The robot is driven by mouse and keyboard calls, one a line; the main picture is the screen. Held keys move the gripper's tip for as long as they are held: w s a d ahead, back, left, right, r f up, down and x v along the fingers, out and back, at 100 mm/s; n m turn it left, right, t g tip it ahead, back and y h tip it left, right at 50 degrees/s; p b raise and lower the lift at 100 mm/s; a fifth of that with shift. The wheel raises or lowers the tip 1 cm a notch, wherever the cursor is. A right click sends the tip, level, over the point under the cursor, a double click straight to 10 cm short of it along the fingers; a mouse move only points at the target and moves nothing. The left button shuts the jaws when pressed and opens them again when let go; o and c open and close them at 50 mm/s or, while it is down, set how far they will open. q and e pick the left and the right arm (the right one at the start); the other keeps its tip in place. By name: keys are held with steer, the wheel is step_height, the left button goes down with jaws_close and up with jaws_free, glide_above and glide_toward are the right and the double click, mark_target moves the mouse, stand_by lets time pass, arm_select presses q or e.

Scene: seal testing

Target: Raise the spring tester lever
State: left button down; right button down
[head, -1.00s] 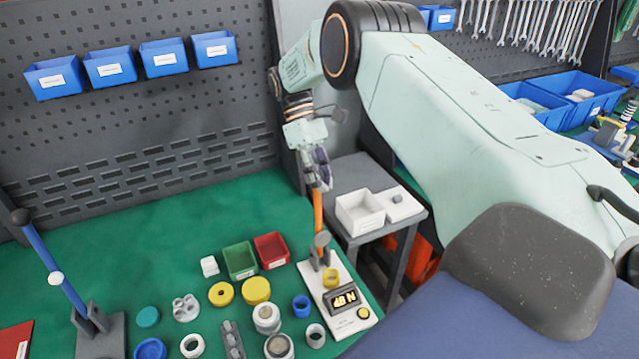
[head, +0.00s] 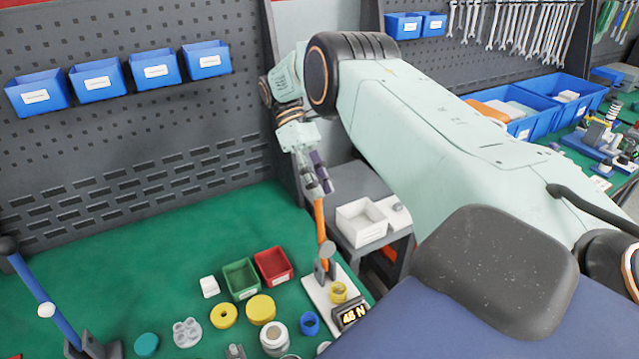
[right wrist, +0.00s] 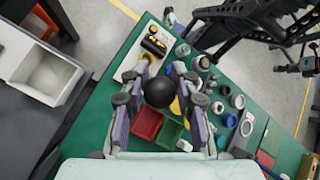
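The spring tester (head: 322,292) has a pale base, a display reading about "48 N", and a yellow ring-shaped piece (head: 338,292) on it. Its orange lever (head: 319,218) stands nearly upright. My right gripper (head: 318,186) is at the lever's top end, coming down from above. In the right wrist view, the lever's round black knob (right wrist: 158,92) lies between the spread fingers of my right gripper (right wrist: 160,80). The fingers look open, with the knob not clearly clamped. The knob hides the lever below it. My left gripper is out of view.
Green (head: 241,279) and red (head: 273,266) bins stand left of the tester, with yellow discs and several rings in front. A white tray (head: 362,222) sits on a grey stand to the right. A blue lever device (head: 38,295) stands at far left.

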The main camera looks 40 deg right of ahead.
steer(key=shift+w+a+r, duration=0.1)
steer(key=shift+w+r, duration=0.05)
steer(key=shift+w, duration=0.45)
